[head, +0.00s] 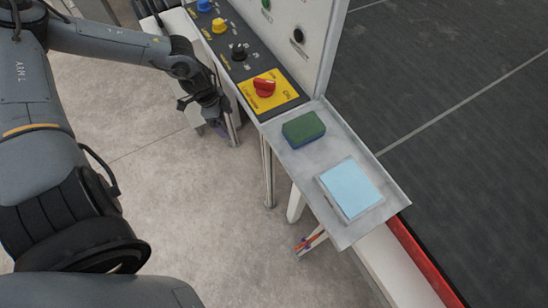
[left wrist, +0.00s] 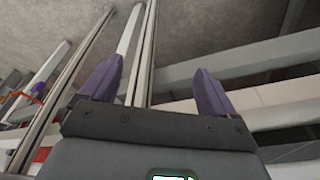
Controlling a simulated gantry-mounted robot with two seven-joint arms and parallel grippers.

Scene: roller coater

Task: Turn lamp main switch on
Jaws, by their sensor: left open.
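The lamp main switch (head: 265,88) is a red rotary knob on a yellow plate with lettering, at the near end of a dark control panel (head: 238,70) in the head view. My left gripper (head: 222,128) is beside the panel's left edge, to the left of the red knob and apart from it. In the left wrist view its two purple fingers (left wrist: 155,88) are spread wide with nothing between them. The knob is not in the left wrist view. My right gripper is not in view.
Blue, yellow and black knobs (head: 238,52) sit farther along the panel. A grey tray (head: 335,232) holds a green sponge (head: 303,129) and a light blue pad (head: 350,188). Metal legs (head: 268,172) stand below. Open floor lies left.

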